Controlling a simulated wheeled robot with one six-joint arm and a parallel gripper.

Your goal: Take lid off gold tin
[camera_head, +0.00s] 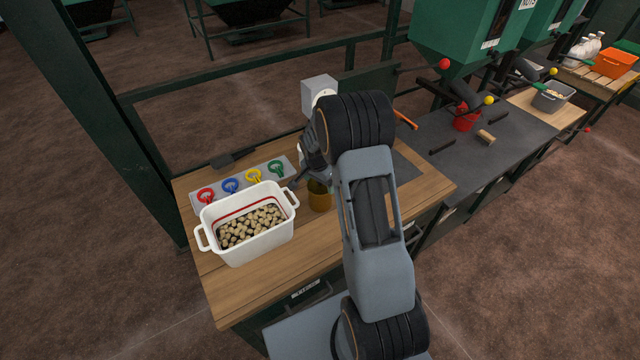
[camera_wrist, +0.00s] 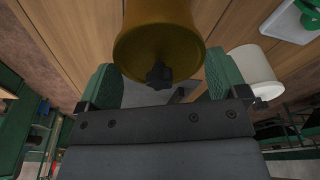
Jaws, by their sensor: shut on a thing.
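The gold tin (camera_head: 320,197) stands on the wooden bench, just right of the white tub. In the head view, my gripper (camera_head: 308,180) is at the tin's top, partly hidden by my arm. I cannot tell whether the lid is apart from the tin.
A white tub (camera_head: 262,240) of pale brown pieces stands close left of the tin. Behind it, a strip (camera_head: 240,183) holds red, blue, yellow and green rings. A white container (camera_wrist: 254,72) stands near the tin. A grey box (camera_head: 319,92) rises behind. The front bench edge is clear.

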